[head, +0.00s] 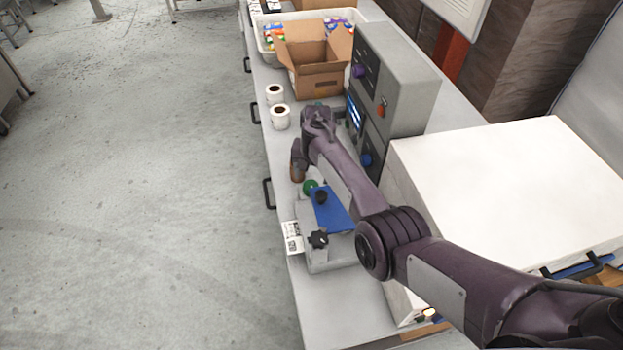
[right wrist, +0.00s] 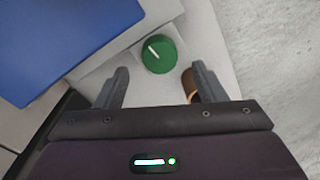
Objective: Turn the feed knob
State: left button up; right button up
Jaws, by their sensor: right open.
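A round green knob (right wrist: 159,54) with a white pointer line shows in the right wrist view, on a pale grey surface. In the head view it is a small green disc (head: 310,187) beside a blue plate (head: 331,209). The pictures do not label any knob as the feed knob. My right gripper (head: 299,163) points down close to the green knob. In the right wrist view my gripper's fingers (right wrist: 158,82) are apart, with the knob beyond and roughly between their tips; nothing is held. My left gripper is not in view.
A grey control box (head: 404,85) with purple, orange and blue knobs stands behind my arm. Black knobs (head: 318,239) sit near the blue plate. Paper rolls (head: 280,117) and an open carton (head: 316,76) stand farther back. A large white box (head: 500,190) is at right.

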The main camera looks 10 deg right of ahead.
aim_at(313, 185)
jog(key=shift+s+r, duration=0.1)
jog(key=shift+r, duration=1.8)
jog(key=shift+d, duration=0.1)
